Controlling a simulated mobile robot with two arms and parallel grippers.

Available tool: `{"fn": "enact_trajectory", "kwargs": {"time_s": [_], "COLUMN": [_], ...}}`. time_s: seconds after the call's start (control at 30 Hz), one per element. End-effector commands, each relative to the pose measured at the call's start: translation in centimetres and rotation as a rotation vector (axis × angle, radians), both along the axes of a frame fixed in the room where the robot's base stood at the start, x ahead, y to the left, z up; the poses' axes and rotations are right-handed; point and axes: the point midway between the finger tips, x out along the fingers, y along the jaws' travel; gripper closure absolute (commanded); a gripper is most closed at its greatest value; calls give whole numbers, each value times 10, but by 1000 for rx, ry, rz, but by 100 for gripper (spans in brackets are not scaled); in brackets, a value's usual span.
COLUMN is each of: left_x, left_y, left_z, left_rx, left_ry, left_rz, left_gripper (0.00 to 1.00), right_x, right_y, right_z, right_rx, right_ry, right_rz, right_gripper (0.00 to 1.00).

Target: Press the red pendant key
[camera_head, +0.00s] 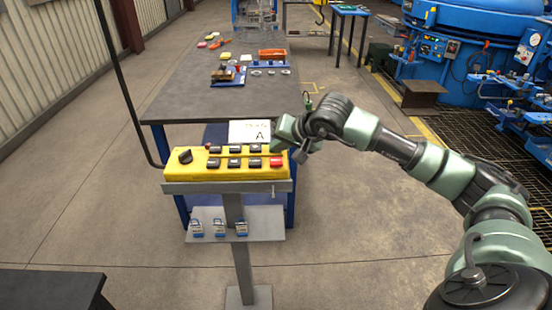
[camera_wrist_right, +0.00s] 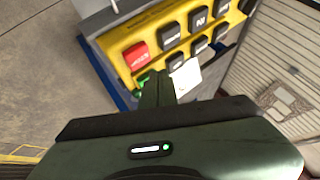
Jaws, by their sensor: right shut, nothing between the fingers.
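The yellow pendant (camera_head: 190,173) lies on a grey stand, with a black knob at its left and rows of black keys. The red key (camera_head: 276,162) is at its near right corner. In the right wrist view the red key (camera_wrist_right: 137,56) is in plain sight just beyond and left of the fingertips. My right gripper (camera_head: 279,144) is shut and empty, by the pendant's right end, close to the red key but apparently apart from it. Its fingers also show in the right wrist view (camera_wrist_right: 157,80). My left gripper is out of view.
Several blue padlocks (camera_head: 219,228) sit on a lower shelf of the stand. A white sheet marked A (camera_head: 250,132) stands behind the pendant. A dark table (camera_head: 190,95) with small parts is beyond. Blue machinery (camera_head: 470,40) stands at the right. Floor right of the stand is clear.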

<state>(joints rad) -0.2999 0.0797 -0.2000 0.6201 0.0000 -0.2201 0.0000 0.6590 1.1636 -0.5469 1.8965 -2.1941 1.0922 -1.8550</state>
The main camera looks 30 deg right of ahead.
Motion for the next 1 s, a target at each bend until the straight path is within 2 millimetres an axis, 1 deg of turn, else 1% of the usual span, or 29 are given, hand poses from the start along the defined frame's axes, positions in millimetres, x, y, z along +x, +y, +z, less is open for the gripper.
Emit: {"fn": "enact_trajectory", "kwargs": {"time_s": [0.03, 0.23, 0.33, 1.0], "left_x": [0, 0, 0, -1], "left_y": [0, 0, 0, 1], "left_z": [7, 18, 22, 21], "left_rx": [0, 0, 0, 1], "left_ry": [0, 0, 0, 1], "left_rz": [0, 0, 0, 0], "left_gripper": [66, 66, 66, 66], "right_x": [0, 0, 0, 0], "right_y": [0, 0, 0, 1], "right_z": [10, 30, 36, 35], "right_rx": [-1, -1, -1, 4], "right_ry": [-1, 0, -1, 1], "right_rz": [1, 1, 0, 1], "right_gripper": [100, 100, 100, 100]}}
